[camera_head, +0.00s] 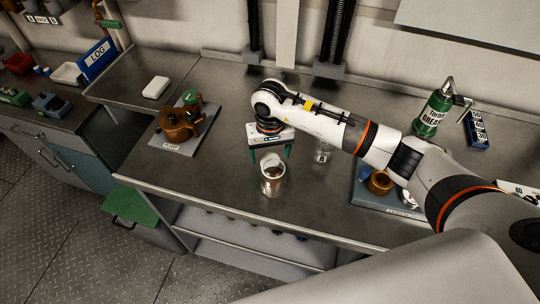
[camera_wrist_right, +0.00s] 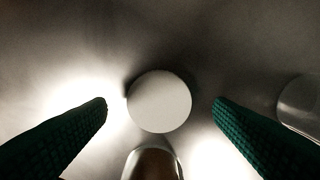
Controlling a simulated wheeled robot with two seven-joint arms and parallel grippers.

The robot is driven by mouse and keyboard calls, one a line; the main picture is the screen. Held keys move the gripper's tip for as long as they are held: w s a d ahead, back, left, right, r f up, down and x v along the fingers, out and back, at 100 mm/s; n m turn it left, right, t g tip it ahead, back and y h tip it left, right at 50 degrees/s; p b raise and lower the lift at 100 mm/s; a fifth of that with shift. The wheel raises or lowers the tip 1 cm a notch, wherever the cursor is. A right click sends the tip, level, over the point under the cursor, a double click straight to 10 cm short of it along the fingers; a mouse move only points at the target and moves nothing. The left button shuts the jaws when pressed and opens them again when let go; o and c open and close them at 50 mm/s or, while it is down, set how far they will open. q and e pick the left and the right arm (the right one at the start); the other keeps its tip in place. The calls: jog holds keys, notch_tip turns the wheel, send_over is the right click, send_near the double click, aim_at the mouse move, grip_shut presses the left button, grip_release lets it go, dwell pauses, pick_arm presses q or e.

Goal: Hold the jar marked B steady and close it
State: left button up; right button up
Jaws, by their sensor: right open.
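An open jar (camera_head: 272,182) with brown contents stands upright on the steel bench, just in front of my right gripper (camera_head: 270,156). I cannot read a letter on it. In the right wrist view this jar (camera_wrist_right: 152,168) is cut off at the bottom edge. A pale round disc, looking like a lid (camera_wrist_right: 160,101), lies between the open green fingers of my right gripper (camera_wrist_right: 160,102), touching neither. In the head view the disc is mostly hidden by the jar and gripper. A clear jar (camera_head: 322,155) with a small dark mark stands to the right. My left gripper is out of view.
A grey plate with a brown fixture (camera_head: 178,124) is on the left, with a white block (camera_head: 156,87) behind it. On the right are another plate with a brown ring (camera_head: 379,183) and a green grease can (camera_head: 432,115). The bench front left is clear.

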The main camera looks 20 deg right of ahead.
jog(key=shift+f, duration=0.85)
jog(key=c, duration=1.1)
jog(key=shift+o, duration=0.2)
notch_tip(320, 180, up, 10)
jog(key=b, duration=0.3)
